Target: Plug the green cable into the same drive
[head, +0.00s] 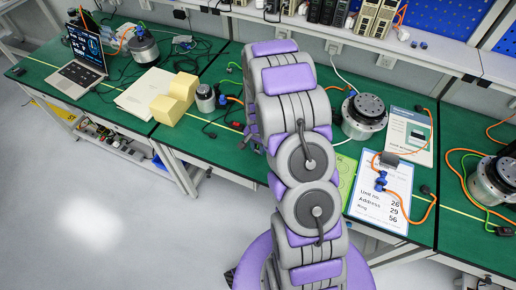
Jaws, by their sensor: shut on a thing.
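My purple and grey arm fills the middle of the head view and hides part of the bench. My gripper is not visible; the far end of the arm folds down behind its own links. A round silver drive (363,116) stands right of the arm, with a white cable and an orange cable beside it. Another drive (494,181) at the right edge has a green cable (463,172) looping beside it. A short green cable (233,66) also shows left of the arm. A third drive (144,48) stands at the back left, near the laptop. Cable ends near the arm are hidden.
A sheet with unit and address numbers (371,210) lies at the front, with a blue connector (381,181) and orange cable on it. A laptop (80,60), yellow blocks (172,104) and a small silver cylinder (205,99) stand left. A shelf (420,50) runs along the back.

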